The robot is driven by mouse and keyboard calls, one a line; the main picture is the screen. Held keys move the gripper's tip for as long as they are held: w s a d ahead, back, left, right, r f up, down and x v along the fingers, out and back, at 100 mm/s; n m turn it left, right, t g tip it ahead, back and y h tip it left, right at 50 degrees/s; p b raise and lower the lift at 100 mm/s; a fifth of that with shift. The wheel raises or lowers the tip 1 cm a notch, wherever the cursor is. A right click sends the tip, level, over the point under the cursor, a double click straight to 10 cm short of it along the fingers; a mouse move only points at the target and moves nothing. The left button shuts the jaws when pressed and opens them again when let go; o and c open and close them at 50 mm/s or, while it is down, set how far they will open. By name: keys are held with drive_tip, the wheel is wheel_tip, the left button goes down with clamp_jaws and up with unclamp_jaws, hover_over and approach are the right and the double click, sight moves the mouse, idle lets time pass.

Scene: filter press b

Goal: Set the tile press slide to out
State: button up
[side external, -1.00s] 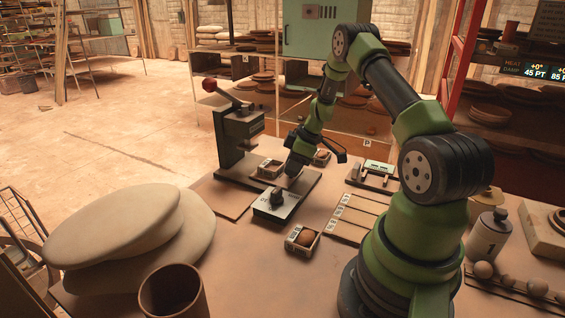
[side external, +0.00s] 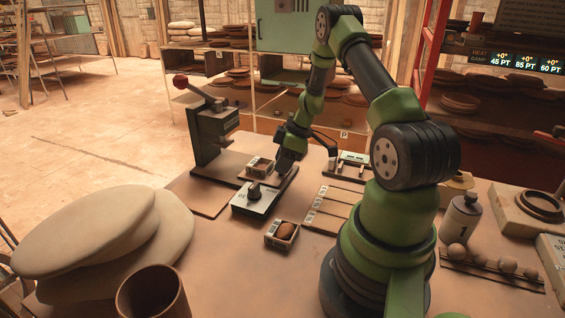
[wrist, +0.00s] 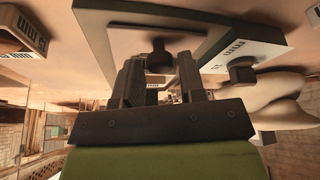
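The tile press (side external: 207,135) stands at the back left of the table, with a red-knobbed lever and a long dark base plate. My gripper (wrist: 160,78) has one finger on each side of this handle, with narrow gaps visible. In the side view my gripper (side external: 284,172) is low over the right end of the base plate. Whether it touches the handle cannot be told.
A box with a black dial (side external: 254,190) lies just in front of my gripper; the dial also shows in the wrist view (wrist: 242,70). Small crates (side external: 281,235) stand nearby. Stacked pale discs (side external: 85,232) and a brown pot (side external: 152,293) occupy the front left.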

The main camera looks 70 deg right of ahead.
drive_tip(key=v, duration=0.9)
drive_tip(key=shift+r, duration=0.25)
drive_tip(key=shift+s, duration=0.1)
drive_tip(key=w+a+r+m, duration=0.2)
drive_tip(key=a+r+m, duration=0.1)
drive_tip(key=a+r, duration=1.2)
drive_tip(key=s+a+r+m+t, duration=0.3)
drive_tip(key=s+a+m, duration=0.2)
drive_tip(key=s+a, duration=0.6)
drive_tip(key=shift+a+m, duration=0.3)
drive_tip(key=shift+a, duration=0.9)
